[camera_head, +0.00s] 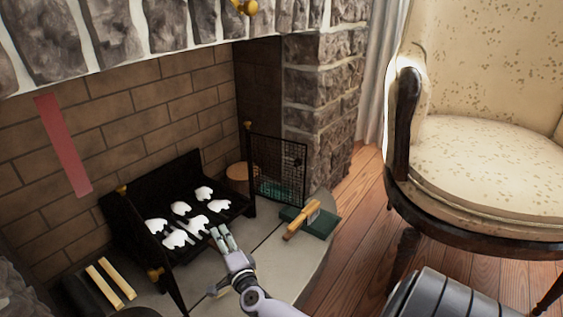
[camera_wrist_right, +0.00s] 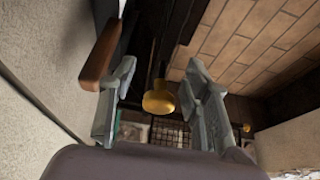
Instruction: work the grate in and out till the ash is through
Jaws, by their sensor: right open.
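The black grate (camera_head: 150,215) stands on the fireplace hearth, with several white, ash-like lumps (camera_head: 196,223) on it. A brass knob (camera_head: 156,274) is at its front left. My right gripper (camera_head: 223,235) is open and empty at the grate's front right edge, over the pale hearth. In the right wrist view its two fingers (camera_wrist_right: 160,105) stand apart. A brass knob (camera_wrist_right: 158,98) shows between them there, apparently beyond the fingertips; I cannot tell which knob it is or whether anything touches it. Any ash under the grate is hidden. My left gripper is not in view.
A black mesh screen (camera_head: 279,168) stands right of the grate. A green piece with a tan handle (camera_head: 302,222) lies on the hearth's right. Pale sticks (camera_head: 110,283) lie at the lower left. An armchair (camera_head: 480,160) is at the right. The front hearth (camera_head: 285,262) has bare room.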

